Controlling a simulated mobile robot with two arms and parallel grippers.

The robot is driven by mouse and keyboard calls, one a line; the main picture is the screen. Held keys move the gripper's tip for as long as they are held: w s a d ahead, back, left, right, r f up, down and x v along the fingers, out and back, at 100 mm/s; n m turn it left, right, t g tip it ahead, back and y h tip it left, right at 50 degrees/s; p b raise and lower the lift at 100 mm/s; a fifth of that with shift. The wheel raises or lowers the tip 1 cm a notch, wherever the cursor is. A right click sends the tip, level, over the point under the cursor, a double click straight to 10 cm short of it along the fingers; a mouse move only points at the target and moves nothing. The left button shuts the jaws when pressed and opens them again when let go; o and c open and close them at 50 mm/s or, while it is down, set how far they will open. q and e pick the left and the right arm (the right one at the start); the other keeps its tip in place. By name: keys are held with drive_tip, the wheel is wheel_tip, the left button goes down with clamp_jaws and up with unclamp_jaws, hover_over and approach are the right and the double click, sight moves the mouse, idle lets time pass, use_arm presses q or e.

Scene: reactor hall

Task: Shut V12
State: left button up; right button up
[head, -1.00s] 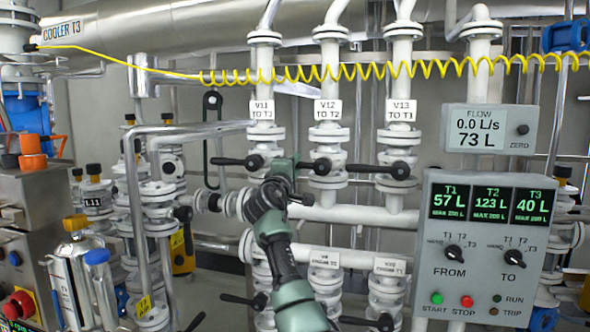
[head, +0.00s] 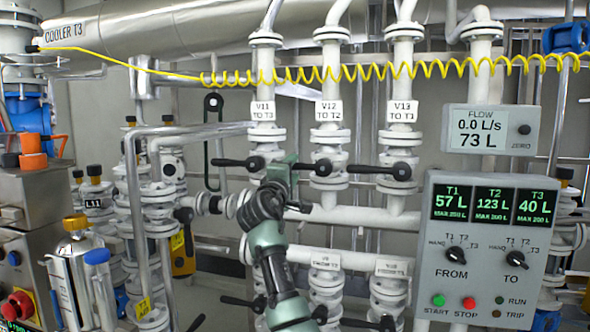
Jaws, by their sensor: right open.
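The V12 valve (head: 323,167) is on the middle white vertical pipe, below the label "V12 TO T2" (head: 328,111). Its black lever lies about level, across the pipe, pointing left from a dark hub. My right gripper (head: 286,164) is open, close to the left end of that lever, between the V11 and V12 pipes. It partly hides the lever's end and part of the V11 pipe. I cannot tell whether the jaws touch the lever. My left gripper is not in view.
The V11 lever (head: 232,162) and V13 lever (head: 372,169) also lie level to the left of their pipes. More valves sit below a horizontal pipe. A control panel (head: 487,290) stands at the right; the flow display (head: 482,127) reads 0.0 L/s. A coiled yellow hose (head: 390,70) hangs above.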

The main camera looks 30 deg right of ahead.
drive_tip(key=v, duration=0.4)
drive_tip(key=shift+s+a+b, duration=0.25)
drive_tip(key=shift+a+b, duration=0.05)
drive_tip(key=shift+b, duration=0.1)
